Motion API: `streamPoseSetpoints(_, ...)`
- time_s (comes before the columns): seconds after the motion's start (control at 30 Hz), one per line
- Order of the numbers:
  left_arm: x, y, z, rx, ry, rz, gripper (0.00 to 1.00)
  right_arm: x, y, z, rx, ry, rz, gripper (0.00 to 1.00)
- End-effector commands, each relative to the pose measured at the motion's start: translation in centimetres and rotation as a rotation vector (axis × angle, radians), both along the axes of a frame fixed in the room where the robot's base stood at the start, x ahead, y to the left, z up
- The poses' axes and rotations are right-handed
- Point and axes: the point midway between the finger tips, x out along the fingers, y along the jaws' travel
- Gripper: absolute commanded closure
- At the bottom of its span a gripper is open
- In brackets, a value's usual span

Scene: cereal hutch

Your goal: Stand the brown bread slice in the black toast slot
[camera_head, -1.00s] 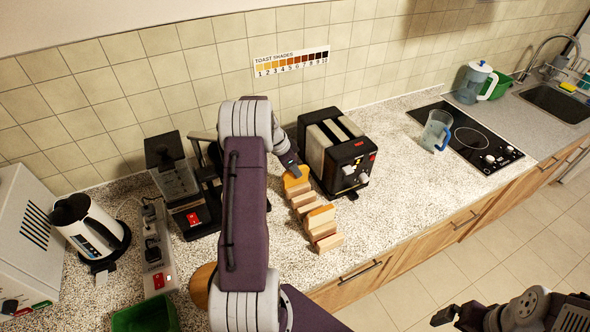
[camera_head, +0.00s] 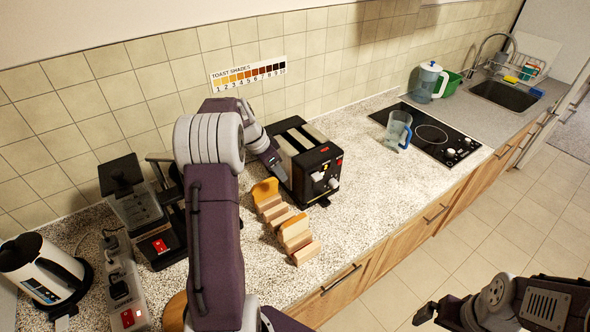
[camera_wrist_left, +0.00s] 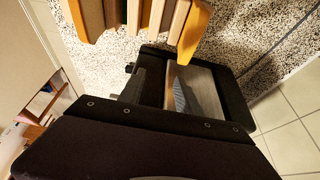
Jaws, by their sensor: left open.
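The bread slices stand in a short row on the counter, in orange, brown and pale tones. The black toaster (camera_head: 322,166) with pale slot strips stands right of the row's far end. My left gripper (camera_head: 279,170) is open, beside the toaster's left side and above the far slices; its fingertips are partly hidden. My right gripper (camera_head: 425,315) is low at the right, away from the slices, its jaws unclear.
A black coffee machine (camera_head: 135,205), a power strip (camera_head: 120,285) and a white kettle (camera_head: 40,270) stand at the left. A clear blue-handled jug (camera_head: 397,130) is on the hob (camera_head: 435,135) at the right. The counter between toaster and hob is clear.

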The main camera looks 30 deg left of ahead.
Motion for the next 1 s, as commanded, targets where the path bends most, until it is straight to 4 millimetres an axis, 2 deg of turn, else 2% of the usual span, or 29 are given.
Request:
streamPoseSetpoints(0.1, 0.5, -2.6, 1.4, 0.002, -0.004, -0.004, 0.60, 0.0, 0.0, -0.8, 0.000, 0.000, 0.000, 0.00)
streamPoseSetpoints(0.2, 0.7, -4.4, 2.5, 0.001, -0.002, -0.004, 0.60, 0.0, 0.0, -1.1, 0.000, 0.000, 0.000, 0.00)
streamPoseSetpoints(0.4, 1.1, -6.3, 3.7, 0.000, 0.000, -0.001, 0.60, 0.0, 0.0, -1.3, 0.000, 0.000, 0.000, 0.00)
streamPoseSetpoints(1.0, 1.1, -6.5, 4.0, 0.000, 0.000, 0.001, 0.60, 0.0, 0.0, -1.3, 0.000, 0.000, 0.000, 0.00)
